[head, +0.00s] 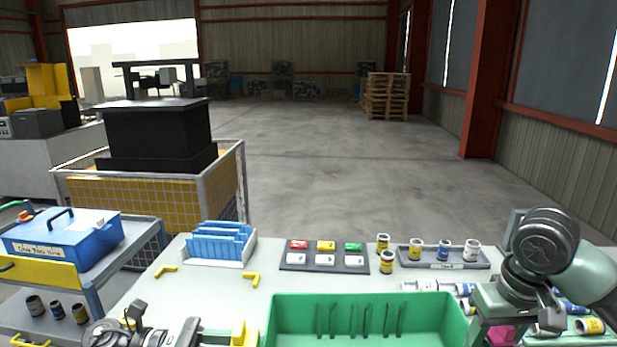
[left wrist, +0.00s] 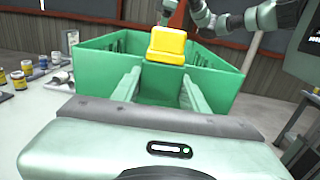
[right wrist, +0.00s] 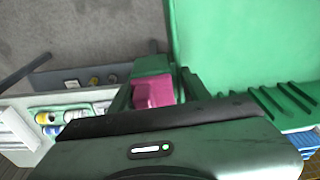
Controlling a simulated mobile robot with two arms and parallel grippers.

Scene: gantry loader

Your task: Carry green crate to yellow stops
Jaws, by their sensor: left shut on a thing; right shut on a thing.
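The green crate (head: 366,310) is at the front of the table, cut off by the lower picture edge. My left gripper (left wrist: 161,76) is shut on its yellow grip (left wrist: 167,45), which also shows at the crate's left side in the head view (head: 238,334). My right gripper (right wrist: 150,78) is shut on the pink grip (right wrist: 153,92) on the opposite side. The crate looks empty where I see inside. I cannot tell whether it touches the table. Two L-shaped yellow stops, one left (head: 165,270) and one right (head: 251,280), lie on the table beyond the crate's left side.
A blue rack (head: 219,244) stands behind the stops. A dark tray of coloured blocks (head: 325,262) and a grey tray with cans (head: 443,262) lie behind the crate. More cans lie near my right arm. A cart with a blue box (head: 62,235) stands left of the table.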

